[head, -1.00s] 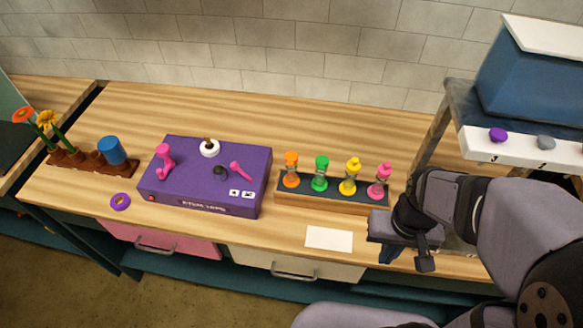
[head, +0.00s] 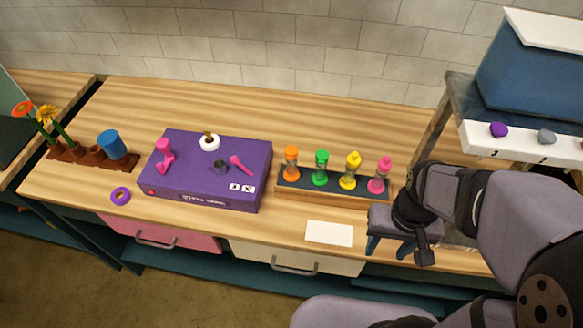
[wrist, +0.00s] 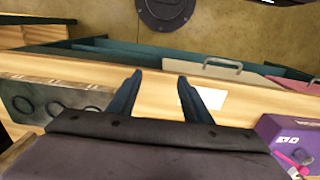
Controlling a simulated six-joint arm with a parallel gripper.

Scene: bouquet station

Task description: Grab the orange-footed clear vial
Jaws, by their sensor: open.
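The orange-footed clear vial (head: 291,165) stands upright at the left end of a dark-topped wooden rack (head: 333,190). Its cap and foot are orange, with a clear waist between. Beside it in the rack stand a green vial (head: 321,168), a yellow vial (head: 349,171) and a pink vial (head: 378,176). My gripper (head: 388,250) is open and empty, right of the rack near the bench's front edge, well apart from the orange vial. Its two spread fingers (wrist: 160,76) also show in the wrist view, where no vial is visible.
A white card (head: 328,233) lies in front of the rack. A purple box (head: 205,170) with pink handles stands left of it, and a purple ring (head: 120,196) lies farther left. A raised shelf (head: 525,147) with a blue bin is at right. The bench behind the rack is clear.

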